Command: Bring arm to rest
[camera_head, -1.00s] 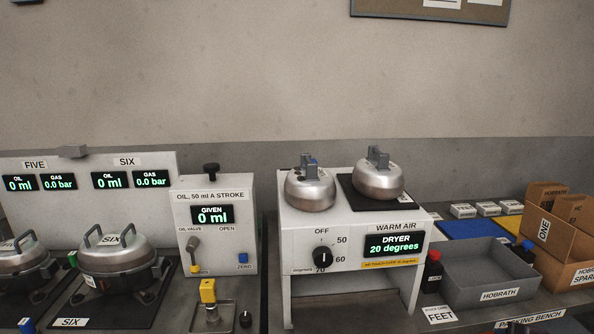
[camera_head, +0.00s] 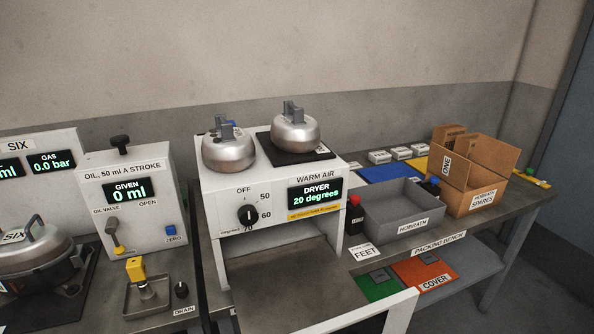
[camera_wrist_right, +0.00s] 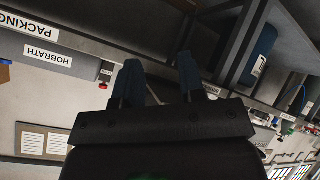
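My right gripper (camera_wrist_right: 160,68) shows in the right wrist view with its two dark fingers apart and nothing between them. It hangs in free space, apart from the bench items seen beyond it. The wrist picture is tilted, with the grey HOBRATH bin (camera_wrist_right: 45,52) at upper left and a blue rounded thing with a white label (camera_wrist_right: 260,55) at upper right. Neither gripper shows in the head view, and my left gripper is in no view.
The white dryer (camera_head: 270,185) reads 20 degrees and bears two metal compressors (camera_head: 229,152) (camera_head: 296,133). Right of it, the packing bench (camera_head: 450,238) holds a grey bin (camera_head: 395,220) and cardboard boxes (camera_head: 480,180). The oil station (camera_head: 130,220) stands left. A white panel (camera_head: 372,308) juts up in front.

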